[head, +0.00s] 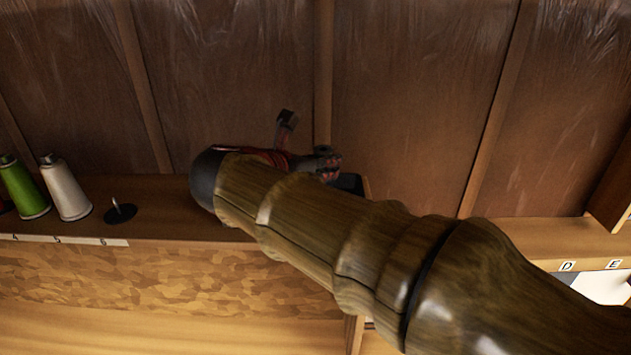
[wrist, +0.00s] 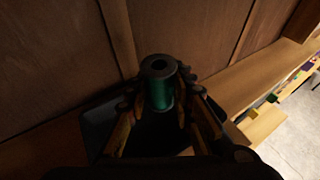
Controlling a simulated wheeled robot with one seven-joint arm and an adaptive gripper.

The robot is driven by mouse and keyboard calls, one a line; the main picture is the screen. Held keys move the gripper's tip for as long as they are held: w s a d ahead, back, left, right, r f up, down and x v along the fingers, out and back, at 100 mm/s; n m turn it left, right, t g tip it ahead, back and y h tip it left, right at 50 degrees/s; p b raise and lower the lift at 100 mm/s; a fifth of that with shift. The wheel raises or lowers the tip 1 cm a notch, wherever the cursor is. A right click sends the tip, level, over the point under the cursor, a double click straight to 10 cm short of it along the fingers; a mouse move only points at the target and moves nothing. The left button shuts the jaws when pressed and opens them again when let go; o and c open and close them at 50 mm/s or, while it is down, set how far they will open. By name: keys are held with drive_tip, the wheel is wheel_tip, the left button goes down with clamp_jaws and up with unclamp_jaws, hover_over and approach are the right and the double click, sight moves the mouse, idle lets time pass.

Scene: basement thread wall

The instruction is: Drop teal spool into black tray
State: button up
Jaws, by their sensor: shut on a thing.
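The teal spool (wrist: 160,95), with a dark top and a hole in it, stands between the two fingers of my gripper (wrist: 158,100) in the wrist view. My gripper is shut on it. The black tray (wrist: 94,122) shows in part below and around the fingers, with the spool above it in the picture; the height between them is hard to tell. In the head view my gripper (head: 308,145) is partly hidden behind my arm, and the spool is hidden there. A dark bit of the tray (head: 349,182) shows just right of the fingers.
On the left of the shelf stand a green spool (head: 24,188) and a white spool (head: 66,190), beside an empty dark peg base (head: 121,213). A wooden panel wall (head: 410,90) rises close behind my gripper. A lighter shelf (head: 555,240) with letter labels runs right.

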drive_tip(key=shift+f+b, duration=0.7)
wheel_tip(320, 180, down, 4)
drive_tip(key=b, duration=0.4)
drive_tip(key=shift+f, duration=0.25)
drive_tip(key=o, duration=1)
drive_tip(key=shift+s+a, duration=0.1)
